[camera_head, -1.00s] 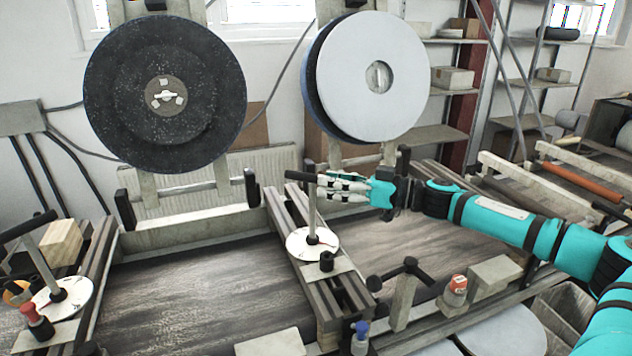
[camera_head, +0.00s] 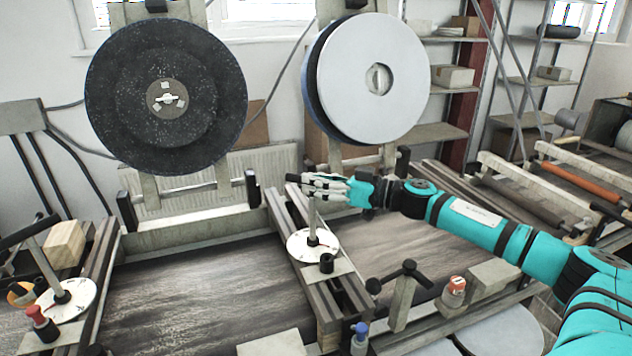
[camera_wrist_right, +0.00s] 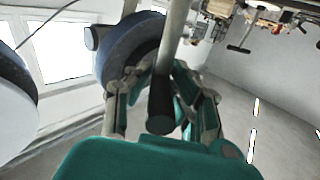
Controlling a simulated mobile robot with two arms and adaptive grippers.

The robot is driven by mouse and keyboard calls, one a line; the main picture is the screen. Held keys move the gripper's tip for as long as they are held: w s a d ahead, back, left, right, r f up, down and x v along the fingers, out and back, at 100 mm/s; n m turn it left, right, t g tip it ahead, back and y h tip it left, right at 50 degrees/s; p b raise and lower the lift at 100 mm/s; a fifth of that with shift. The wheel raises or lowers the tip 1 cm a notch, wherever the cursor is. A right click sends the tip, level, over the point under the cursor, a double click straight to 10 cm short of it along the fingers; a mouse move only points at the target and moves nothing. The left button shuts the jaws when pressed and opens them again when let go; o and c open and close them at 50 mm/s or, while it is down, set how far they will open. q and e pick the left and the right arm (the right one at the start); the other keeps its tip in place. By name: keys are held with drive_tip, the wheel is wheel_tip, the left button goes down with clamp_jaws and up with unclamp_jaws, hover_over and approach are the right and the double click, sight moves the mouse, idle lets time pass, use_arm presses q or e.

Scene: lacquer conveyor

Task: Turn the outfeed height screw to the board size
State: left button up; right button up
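A height screw (camera_head: 312,215) stands upright in the middle of the machine, a grey post with a black crossbar handle (camera_head: 291,178) on top. A round white scale dial (camera_head: 300,246) lies at its foot; its marks are too small to read. My right gripper (camera_head: 312,187) is at the handle from the right. In the right wrist view its fingers (camera_wrist_right: 160,85) stand on both sides of the black handle (camera_wrist_right: 161,112); I cannot tell whether they touch it. A second, similar screw (camera_head: 50,265) with a dial stands at the left. My left gripper is not in view.
Two large discs, one black (camera_head: 120,60) and one pale (camera_head: 345,70), hang behind the handle. A black-handled clamp (camera_head: 402,290), a red-and-white knob (camera_head: 455,287) and a blue-topped knob (camera_head: 360,333) stand in front. The dark wood-grained surface (camera_head: 210,290) is bare.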

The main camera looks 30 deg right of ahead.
clamp_jaws()
drive_tip(key=shift+a+m+t+h, duration=0.1)
drive_tip(key=shift+m+t+h, duration=0.2)
drive_tip(key=shift+m+h, duration=0.15)
